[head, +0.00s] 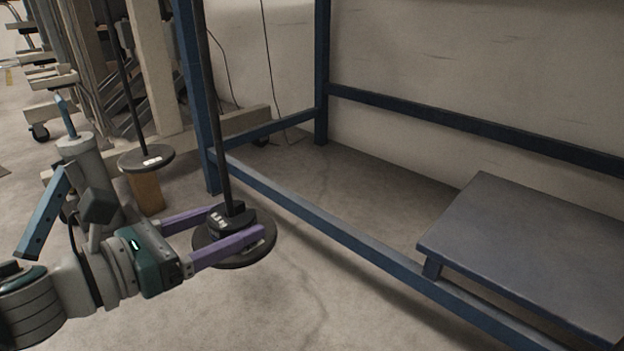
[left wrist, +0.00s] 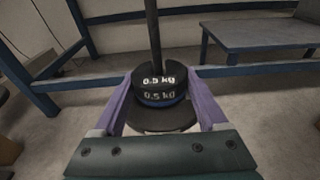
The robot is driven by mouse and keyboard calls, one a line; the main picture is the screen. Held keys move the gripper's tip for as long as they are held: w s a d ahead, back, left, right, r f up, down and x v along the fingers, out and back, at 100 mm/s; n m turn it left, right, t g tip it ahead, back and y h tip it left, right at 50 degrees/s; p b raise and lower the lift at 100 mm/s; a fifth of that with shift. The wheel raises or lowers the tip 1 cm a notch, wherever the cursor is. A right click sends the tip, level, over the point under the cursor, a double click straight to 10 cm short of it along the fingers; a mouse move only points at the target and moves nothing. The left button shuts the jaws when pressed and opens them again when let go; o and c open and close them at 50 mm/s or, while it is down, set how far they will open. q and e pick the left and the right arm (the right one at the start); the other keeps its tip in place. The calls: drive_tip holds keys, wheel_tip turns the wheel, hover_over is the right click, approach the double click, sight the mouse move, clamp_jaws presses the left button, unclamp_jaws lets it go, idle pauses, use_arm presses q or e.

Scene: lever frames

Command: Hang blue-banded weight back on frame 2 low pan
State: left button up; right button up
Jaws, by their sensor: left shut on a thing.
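The blue-banded weight (left wrist: 160,101) is a dark disc marked 0.5 kg with a blue band at its lower edge. It is at the round dark pan (head: 232,256), under another dark weight (left wrist: 158,77) also marked 0.5 kg. The pan hangs on a dark rod (head: 212,110); the pan also shows in the left wrist view (left wrist: 160,122). My left gripper (head: 242,223) is shut on the blue-banded weight, one purple finger on each side. Whether the weight rests fully on the pan cannot be told. My right gripper is not in view.
A second hanging pan (head: 146,159) with a white label is at the left, above a wooden block (head: 146,191). A blue frame (head: 330,215) runs beside the held pan. A low grey platform (head: 530,245) stands at the right. Floor in the front middle is clear.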

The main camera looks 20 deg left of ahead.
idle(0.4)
use_arm(q)
drive_tip(key=o, duration=1.6)
drive_tip(key=shift+w+f, duration=0.1)
drive_tip(key=shift+c, duration=0.2)
drive_tip(key=shift+f, duration=0.1)
drive_tip(key=shift+v, duration=0.85)
drive_tip(key=shift+p+v, duration=0.5)
drive_tip(key=shift+v, duration=2.25)
